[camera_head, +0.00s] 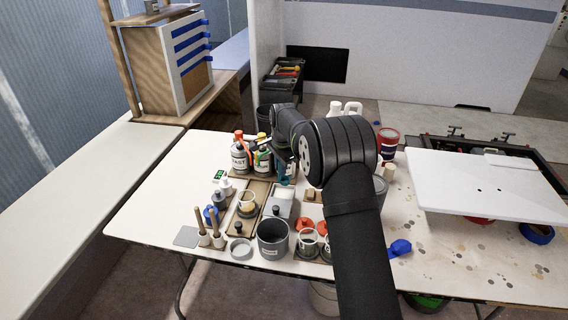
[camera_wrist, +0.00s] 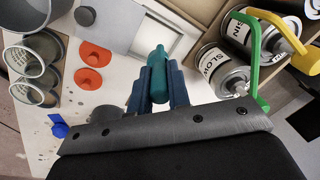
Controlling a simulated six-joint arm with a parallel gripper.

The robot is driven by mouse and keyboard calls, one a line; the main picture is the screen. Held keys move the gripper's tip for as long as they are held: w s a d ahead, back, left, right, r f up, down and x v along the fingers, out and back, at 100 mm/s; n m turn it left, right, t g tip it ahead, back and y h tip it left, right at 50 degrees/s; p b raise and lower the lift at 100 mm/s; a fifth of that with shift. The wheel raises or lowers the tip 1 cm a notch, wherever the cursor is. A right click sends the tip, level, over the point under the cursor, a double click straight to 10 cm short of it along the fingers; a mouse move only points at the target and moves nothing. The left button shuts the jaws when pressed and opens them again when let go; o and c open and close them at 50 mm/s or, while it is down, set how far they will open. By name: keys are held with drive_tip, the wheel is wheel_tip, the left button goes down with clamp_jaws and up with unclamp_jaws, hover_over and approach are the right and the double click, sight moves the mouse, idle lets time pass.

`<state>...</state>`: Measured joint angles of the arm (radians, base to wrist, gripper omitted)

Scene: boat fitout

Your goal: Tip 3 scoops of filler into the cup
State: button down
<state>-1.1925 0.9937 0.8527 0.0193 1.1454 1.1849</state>
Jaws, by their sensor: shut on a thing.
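My gripper (camera_wrist: 158,72) is shut on a teal, rounded thing (camera_wrist: 157,58), which looks like a handle; no scoop bowl can be made out. In the head view my gripper (camera_head: 287,163) is partly hidden by my arm, above the back middle of the table. Several clear cups with pale rims (camera_wrist: 22,60) stand at the left of the wrist view, apart from the gripper. One cup (camera_head: 247,204) stands on a wooden board in the head view. A light grey box with a pale inside (camera_wrist: 165,38) lies beyond the fingertips. I cannot tell which container holds filler.
Cans with coloured pump levers (camera_head: 240,158) stand at the back, one marked SLOW (camera_wrist: 218,66). A large grey pot (camera_head: 273,240) and red lids (camera_wrist: 93,54) are near. A white panel (camera_head: 490,185) rests at right. The table's left end is clear.

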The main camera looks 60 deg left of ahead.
drive_tip(key=shift+f, duration=4.35)
drive_tip(key=shift+r, duration=4.25)
drive_tip(key=shift+w+d, duration=0.1)
